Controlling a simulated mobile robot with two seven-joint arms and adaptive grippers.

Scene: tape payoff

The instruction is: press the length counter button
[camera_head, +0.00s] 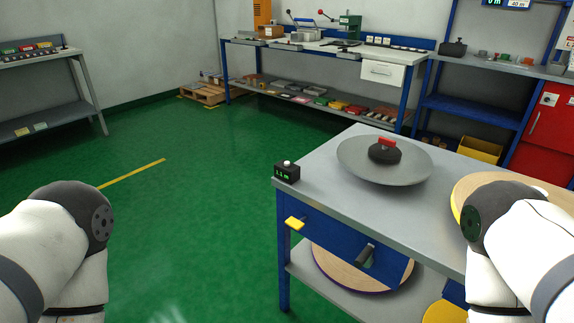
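The length counter (287,173) is a small black box with a green lit display, standing on the near left corner of the grey workbench top. Its button (287,162) is a pale round knob on top of the box. My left arm comes in at the lower left and my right arm at the lower right, in front of the bench. Neither gripper shows in the view. Nothing touches the counter or its button.
A grey dish (358,173) with a black hub and red handle sits on the grey workbench (316,197). A wooden disc (478,190) lies behind my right arm. A yellow lever (295,223) and a dark handle (366,254) stick out from the bench front. Green floor left is clear.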

